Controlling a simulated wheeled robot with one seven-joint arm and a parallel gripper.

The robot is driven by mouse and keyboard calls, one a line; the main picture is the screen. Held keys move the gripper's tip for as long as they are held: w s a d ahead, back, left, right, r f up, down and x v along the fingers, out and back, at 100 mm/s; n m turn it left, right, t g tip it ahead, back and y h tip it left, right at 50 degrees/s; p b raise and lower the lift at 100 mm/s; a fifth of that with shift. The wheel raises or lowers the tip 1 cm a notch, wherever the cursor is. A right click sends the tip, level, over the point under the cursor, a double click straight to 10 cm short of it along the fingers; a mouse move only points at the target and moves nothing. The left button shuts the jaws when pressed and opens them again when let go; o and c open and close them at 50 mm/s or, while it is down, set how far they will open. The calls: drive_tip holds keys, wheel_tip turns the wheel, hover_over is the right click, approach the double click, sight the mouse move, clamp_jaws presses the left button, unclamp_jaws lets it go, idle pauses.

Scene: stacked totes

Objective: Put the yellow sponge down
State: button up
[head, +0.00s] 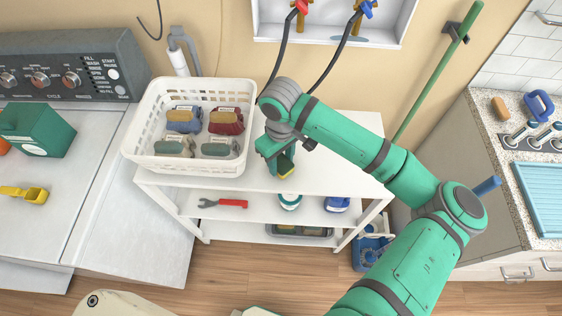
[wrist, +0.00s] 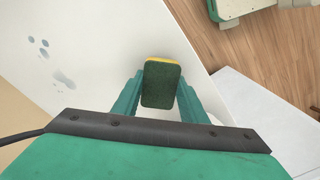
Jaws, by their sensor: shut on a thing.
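The yellow sponge (wrist: 161,84) has a dark green scouring face and a yellow edge. My gripper (wrist: 159,95) is shut on it, with a green finger on each side. In the head view the sponge (head: 286,166) hangs from my gripper (head: 280,163) over the white shelf unit's top (head: 330,163), right of the white basket. I cannot tell whether its lower end touches the top. Part of the sponge is hidden by my gripper.
The white basket (head: 142,148) with several bundled items stands on the left of the shelf top. Bare shelf top lies right of my gripper. A lower shelf (head: 257,209) holds a red-handled wrench (head: 225,203) and containers. Hoses (head: 335,57) hang behind.

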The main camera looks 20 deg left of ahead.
sight(280, 162)
drive_tip(key=shift+f, duration=0.3)
drive_tip(key=shift+f, duration=0.15)
drive_tip(key=o, duration=1)
wheel_tip(280, 162, up, 12)
drive_tip(key=shift+r, duration=0.2)
